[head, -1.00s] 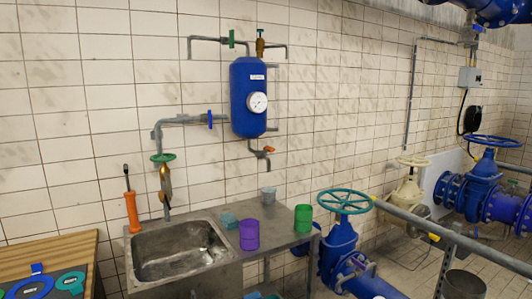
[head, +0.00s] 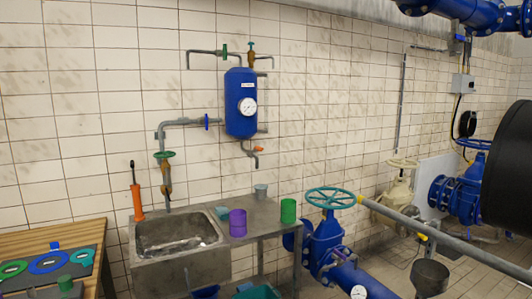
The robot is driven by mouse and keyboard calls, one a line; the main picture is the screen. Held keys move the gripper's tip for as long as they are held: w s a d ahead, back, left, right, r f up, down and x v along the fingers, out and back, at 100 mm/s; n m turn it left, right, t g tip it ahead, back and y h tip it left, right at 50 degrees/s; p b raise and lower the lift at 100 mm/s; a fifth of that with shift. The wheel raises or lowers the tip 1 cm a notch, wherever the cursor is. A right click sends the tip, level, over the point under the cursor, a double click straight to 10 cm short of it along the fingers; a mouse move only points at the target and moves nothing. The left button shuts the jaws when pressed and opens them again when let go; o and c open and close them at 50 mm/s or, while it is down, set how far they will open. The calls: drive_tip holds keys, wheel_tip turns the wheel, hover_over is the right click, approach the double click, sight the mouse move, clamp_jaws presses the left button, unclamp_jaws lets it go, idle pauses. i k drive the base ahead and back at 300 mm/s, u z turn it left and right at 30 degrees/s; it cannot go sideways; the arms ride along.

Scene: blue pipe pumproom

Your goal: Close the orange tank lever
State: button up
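The orange tank lever (head: 258,149) is a small orange handle on the grey outlet pipe under the blue tank (head: 241,106). The tank hangs on the tiled wall above the sink and carries a white round gauge. The lever looks roughly sideways, pointing right, but it is too small to tell its exact angle. My gripper is not in view. A dark rounded part at the right edge looks like a link of my arm, well apart from the lever.
A metal sink (head: 180,239) and side counter (head: 262,213) stand below the tank, with a purple cup (head: 238,223) and a green cup (head: 288,211). A blue valve pipe (head: 326,243) and a grey railing (head: 440,236) stand to the right. A wooden table (head: 30,250) is at left.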

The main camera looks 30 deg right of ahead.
sight(257, 149)
drive_tip(key=u, duration=0.1)
drive_tip(key=k, duration=1.05)
drive_tip(key=z, duration=0.95)
drive_tip(key=i, duration=1.8)
